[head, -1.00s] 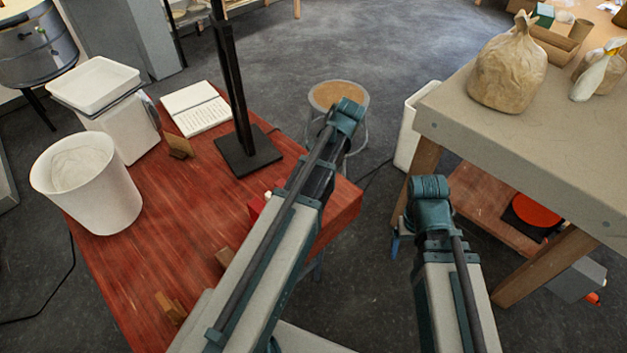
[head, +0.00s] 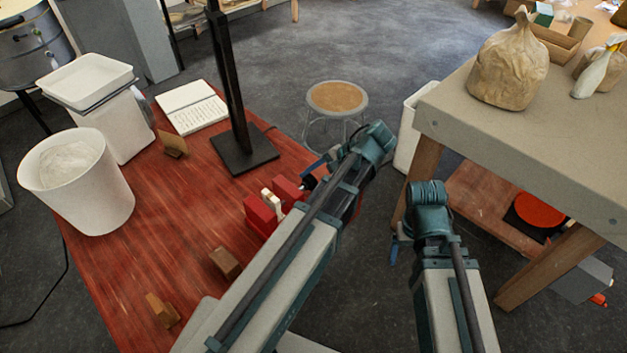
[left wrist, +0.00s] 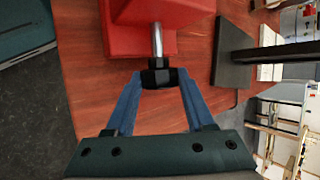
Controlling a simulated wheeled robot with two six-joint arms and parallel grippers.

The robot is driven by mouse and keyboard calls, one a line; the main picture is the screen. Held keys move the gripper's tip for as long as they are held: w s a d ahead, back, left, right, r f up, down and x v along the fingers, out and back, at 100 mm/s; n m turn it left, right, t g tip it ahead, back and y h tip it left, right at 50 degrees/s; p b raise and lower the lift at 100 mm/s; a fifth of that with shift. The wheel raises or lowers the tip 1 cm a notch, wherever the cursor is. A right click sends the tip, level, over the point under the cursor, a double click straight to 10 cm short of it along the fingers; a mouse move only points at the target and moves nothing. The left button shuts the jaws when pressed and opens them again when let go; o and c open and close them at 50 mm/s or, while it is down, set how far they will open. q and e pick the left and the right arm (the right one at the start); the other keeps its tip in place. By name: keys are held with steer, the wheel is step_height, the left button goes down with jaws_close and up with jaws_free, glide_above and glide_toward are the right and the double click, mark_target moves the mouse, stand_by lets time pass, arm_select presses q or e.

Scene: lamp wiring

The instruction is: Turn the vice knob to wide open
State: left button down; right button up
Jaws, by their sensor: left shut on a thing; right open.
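The red vice (head: 262,216) sits at the right edge of the red table, with a small pale piece (head: 271,201) between its two red jaws. In the left wrist view the red vice body (left wrist: 165,12) shows at the top, with a silver screw (left wrist: 157,42) running to a black knob (left wrist: 158,64). My left gripper (left wrist: 158,76) has its two blue fingers shut on the black knob. In the head view my left gripper (head: 312,168) is beside the vice, partly hidden by my arm. My right gripper (head: 394,250) is away from the vice, mostly hidden below my wrist, and open.
On the table stand a white bin (head: 85,190), a black lamp post (head: 232,90), an open notebook (head: 192,107) and small wooden blocks (head: 226,263). A stool (head: 337,97) stands beyond. A grey-topped bench (head: 540,140) is close on the right.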

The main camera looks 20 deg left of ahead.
arm_select(q)
steer(key=shift+c, duration=1.3)
jaws_free()
steer(key=p+v, duration=1)
steer(key=v, duration=0.3)
steer(key=shift+d+r, duration=0.3)
